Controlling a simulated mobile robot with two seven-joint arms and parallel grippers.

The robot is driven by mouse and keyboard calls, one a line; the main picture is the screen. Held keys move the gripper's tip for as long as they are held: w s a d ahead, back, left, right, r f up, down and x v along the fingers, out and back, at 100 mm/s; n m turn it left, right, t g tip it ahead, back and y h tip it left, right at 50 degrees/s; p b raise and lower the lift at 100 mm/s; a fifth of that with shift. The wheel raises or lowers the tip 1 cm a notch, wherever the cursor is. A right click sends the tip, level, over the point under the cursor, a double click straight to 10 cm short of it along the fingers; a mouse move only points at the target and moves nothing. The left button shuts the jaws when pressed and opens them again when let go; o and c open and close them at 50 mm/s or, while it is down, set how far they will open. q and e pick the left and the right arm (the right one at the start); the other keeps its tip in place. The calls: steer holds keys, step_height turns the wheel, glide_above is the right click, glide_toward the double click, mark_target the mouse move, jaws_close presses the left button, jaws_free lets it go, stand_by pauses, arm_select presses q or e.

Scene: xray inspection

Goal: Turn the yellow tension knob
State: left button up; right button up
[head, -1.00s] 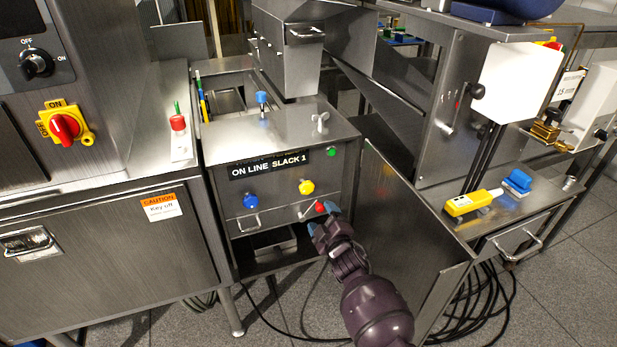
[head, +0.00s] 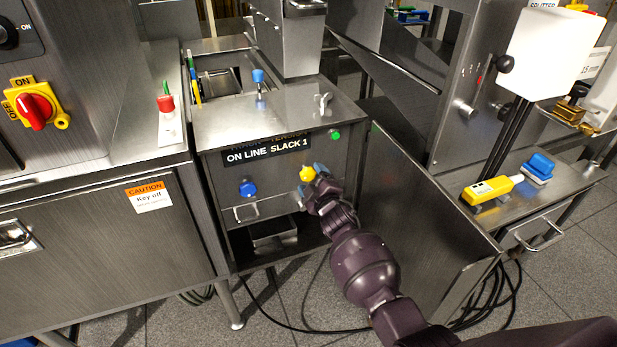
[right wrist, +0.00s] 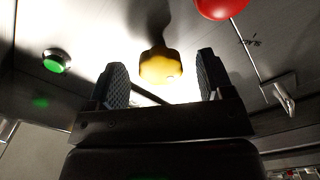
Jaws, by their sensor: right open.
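The yellow tension knob (head: 307,174) is on the front of the grey metal box labelled "ON LINE SLACK 1". My right gripper (head: 311,184) is at the knob in the head view and covers part of it. In the right wrist view the yellow knob (right wrist: 161,68) shows between the two dark blue fingertips (right wrist: 160,84), with a gap on each side. The fingers are open and I see no clear contact. My left gripper is not in view.
A blue knob (head: 248,188) is left of the yellow one, and a green button (head: 336,135) is up and to the right. A red knob (right wrist: 221,5) shows close by in the right wrist view. An open metal door (head: 420,220) stands right of my arm.

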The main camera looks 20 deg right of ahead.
steer(key=shift+w+f, duration=0.15)
steer(key=shift+w, duration=0.85)
steer(key=shift+r, duration=0.2)
steer(key=c, duration=0.9)
